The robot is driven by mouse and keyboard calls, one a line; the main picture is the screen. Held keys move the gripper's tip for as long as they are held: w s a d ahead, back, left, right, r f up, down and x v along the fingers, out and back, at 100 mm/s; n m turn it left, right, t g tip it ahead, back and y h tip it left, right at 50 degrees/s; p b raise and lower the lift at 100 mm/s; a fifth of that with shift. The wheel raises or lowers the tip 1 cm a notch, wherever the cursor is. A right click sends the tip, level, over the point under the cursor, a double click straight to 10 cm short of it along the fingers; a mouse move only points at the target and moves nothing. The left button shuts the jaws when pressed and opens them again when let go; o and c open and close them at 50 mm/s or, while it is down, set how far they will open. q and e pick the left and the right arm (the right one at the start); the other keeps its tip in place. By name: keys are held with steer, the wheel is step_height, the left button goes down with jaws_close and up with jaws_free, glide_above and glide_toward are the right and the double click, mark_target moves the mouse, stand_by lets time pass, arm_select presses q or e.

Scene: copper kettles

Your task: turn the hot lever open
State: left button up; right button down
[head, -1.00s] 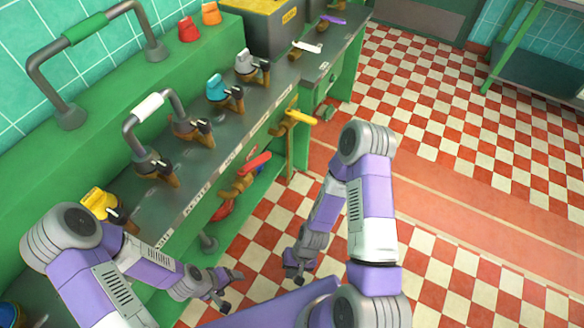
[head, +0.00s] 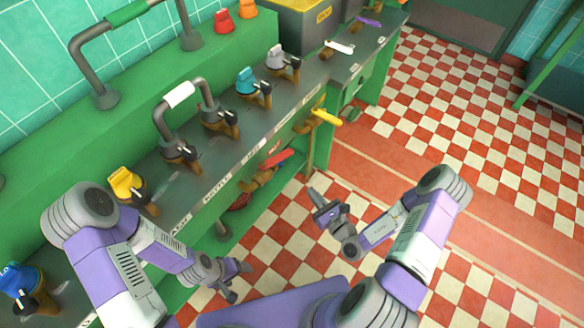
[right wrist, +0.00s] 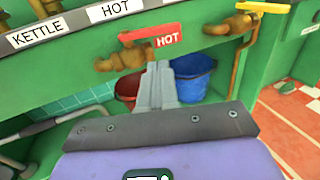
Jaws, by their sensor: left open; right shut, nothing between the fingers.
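The hot lever (head: 277,159) is a red handle on a brass valve (head: 258,180) below the counter's front edge. In the right wrist view the lever (right wrist: 150,33) lies about level, pointing right, with a HOT tag on its end. My right gripper (head: 317,197) is shut and empty, in front of the counter, lower and to the right of the lever and apart from it. In the right wrist view its fingers (right wrist: 158,72) point toward the valve, with the tips appearing just below the lever. My left gripper (head: 238,281) is open and empty, low in front of the counter.
A yellow lever (head: 327,116) on another brass valve is to the right of the hot lever. Below are a red bucket (right wrist: 128,88) and a blue bucket (right wrist: 193,82). Several knobs and a white-gripped handle (head: 179,95) stand on the counter. The checkered floor at right is open.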

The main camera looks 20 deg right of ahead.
mark_target(286, 158)
arm_select(q)
step_height(286, 158, down, 4)
steer(key=b, duration=0.4)
arm_select(e)
steer(key=x, duration=1.4)
steer(key=shift+d, duration=0.25)
steer(key=shift+w+d, duration=0.1)
